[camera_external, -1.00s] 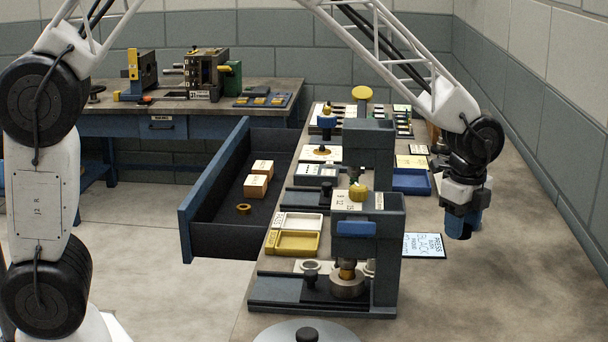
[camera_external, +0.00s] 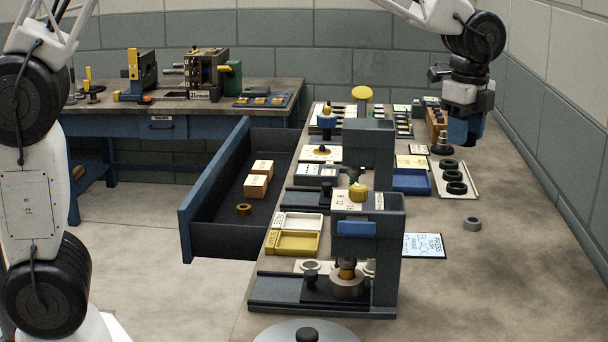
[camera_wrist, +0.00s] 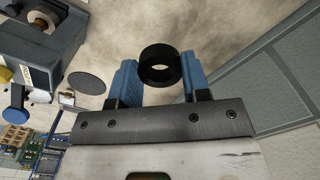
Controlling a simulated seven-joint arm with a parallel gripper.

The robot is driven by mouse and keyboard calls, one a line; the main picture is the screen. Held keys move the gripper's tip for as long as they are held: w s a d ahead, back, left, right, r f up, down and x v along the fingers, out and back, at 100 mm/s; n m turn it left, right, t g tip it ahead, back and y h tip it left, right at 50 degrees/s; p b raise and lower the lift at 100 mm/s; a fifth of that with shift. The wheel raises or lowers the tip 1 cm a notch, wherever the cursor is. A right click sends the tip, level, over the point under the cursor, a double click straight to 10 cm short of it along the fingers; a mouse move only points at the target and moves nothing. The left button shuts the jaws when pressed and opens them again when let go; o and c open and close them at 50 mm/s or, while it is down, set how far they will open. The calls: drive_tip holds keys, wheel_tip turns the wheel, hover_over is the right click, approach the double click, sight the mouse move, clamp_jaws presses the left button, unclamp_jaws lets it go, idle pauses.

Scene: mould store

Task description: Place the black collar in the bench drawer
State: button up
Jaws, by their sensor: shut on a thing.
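My gripper (camera_external: 465,132) is raised above the right side of the bench. In the wrist view its blue fingers (camera_wrist: 156,80) are shut on a black collar (camera_wrist: 160,64), a thick ring held at the fingertips. In the external view I cannot make this collar out between the fingers. Three more black collars (camera_external: 454,176) lie in a row on a pale strip (camera_external: 472,182) below the gripper. The bench drawer (camera_external: 217,225) is pulled open at the left side of the bench. It holds two tan boxes (camera_external: 257,184) and a brass ring (camera_external: 243,209).
Two dark presses (camera_external: 390,240) stand between my gripper and the drawer. A grey ring (camera_external: 472,223) lies on the bare right bench top. The drawer's front part is empty.

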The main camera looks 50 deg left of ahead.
drive_tip(key=w+a+n, duration=0.1)
drive_tip(key=a+n, duration=1)
drive_tip(key=a, duration=2.1)
drive_tip(key=s+a+n, duration=0.4)
drive_tip(key=a, duration=0.6)
drive_tip(key=s+a+n, duration=0.5)
drive_tip(key=a, duration=0.5)
drive_tip(key=s+a+n, duration=0.4)
drive_tip(key=a, duration=0.5)
wheel_tip(320, 180, down, 30)
drive_tip(key=shift+s+a, duration=0.25)
drive_tip(key=shift+a, duration=0.1)
drive_tip(key=shift+f, duration=0.1)
drive_tip(key=shift+f, duration=3.1)
